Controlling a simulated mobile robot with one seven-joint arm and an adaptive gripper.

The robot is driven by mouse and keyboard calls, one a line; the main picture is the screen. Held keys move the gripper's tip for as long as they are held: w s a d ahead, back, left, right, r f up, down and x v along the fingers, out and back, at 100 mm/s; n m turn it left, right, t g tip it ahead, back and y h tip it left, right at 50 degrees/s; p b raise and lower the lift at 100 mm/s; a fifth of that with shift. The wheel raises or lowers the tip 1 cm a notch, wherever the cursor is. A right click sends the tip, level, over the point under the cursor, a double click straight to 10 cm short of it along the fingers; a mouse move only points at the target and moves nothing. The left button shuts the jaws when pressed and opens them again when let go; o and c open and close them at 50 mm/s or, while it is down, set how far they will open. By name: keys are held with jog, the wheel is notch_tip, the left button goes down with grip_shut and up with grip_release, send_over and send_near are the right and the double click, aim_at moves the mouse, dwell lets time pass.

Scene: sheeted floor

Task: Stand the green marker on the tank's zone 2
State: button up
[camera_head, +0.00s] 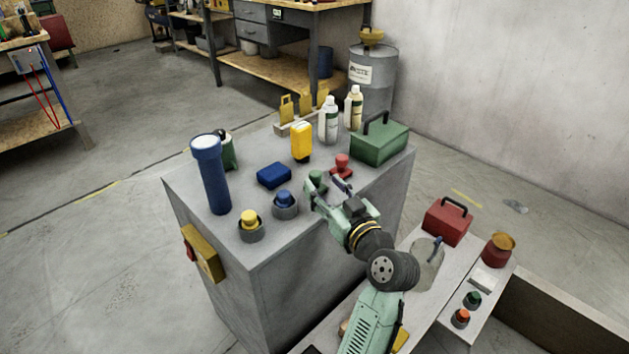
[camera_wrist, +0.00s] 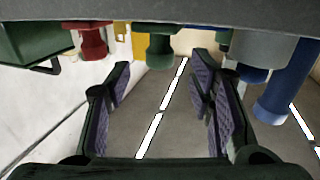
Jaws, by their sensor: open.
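A green knob-shaped piece (camera_head: 317,178), which looks like the green marker, stands on the grey block's top (camera_head: 350,187), partly hidden by my gripper. It also shows in the wrist view (camera_wrist: 160,47), at the top middle beyond the fingers. My gripper (camera_head: 328,188) is open and empty, close in front of the green piece in the head view. Its two fingers stand wide apart in the wrist view (camera_wrist: 162,85), with nothing between them. I cannot tell which thing is the tank, and no zone 2 label is readable.
A blue piece (camera_head: 284,200), a yellow piece (camera_head: 249,220) and a red piece (camera_head: 342,164) stand nearby. A blue flashlight (camera_head: 213,180), blue box (camera_head: 274,175), yellow device (camera_head: 301,142), white bottles (camera_head: 329,122) and green toolbox (camera_head: 379,142) crowd the top. A red toolbox (camera_head: 446,222) sits lower right.

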aim_at(319, 179)
jog(key=p+x, duration=0.1)
jog(key=x, duration=0.3)
jog(key=shift+w+a+r+p, duration=0.1)
jog(key=shift+w+p, duration=0.1)
jog(key=shift+p, duration=0.1)
jog(key=shift+w+a, duration=0.2)
jog(key=shift+w, duration=0.2)
grip_shut()
